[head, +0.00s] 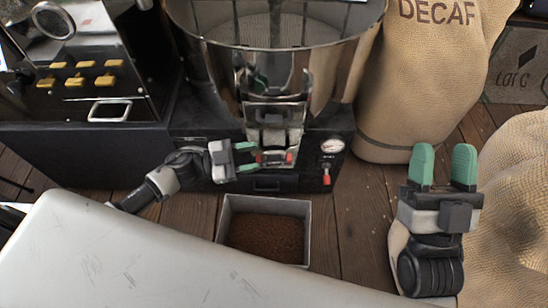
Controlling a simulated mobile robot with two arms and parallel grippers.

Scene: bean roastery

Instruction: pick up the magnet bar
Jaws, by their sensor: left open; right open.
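What looks like the magnet bar (274,158) is a small bar with red ends, at the front of the roaster below its metal chute. My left gripper (246,158) comes in from the left, its green fingers open and pointing right. Its fingertips are close to the bar's left end; I cannot tell whether they touch it. My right gripper (443,167) is open and empty at the right, its green fingers pointing away from me, well apart from the bar.
A metal bin (222,217) of brown grounds stands on the wooden floor below the chute. The roaster drum (330,62) rises behind. A red-handled valve (326,175) and gauge (332,146) are right of the bar. Burlap sacks (415,85) fill the right. A pale scratched surface (140,255) covers the lower left.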

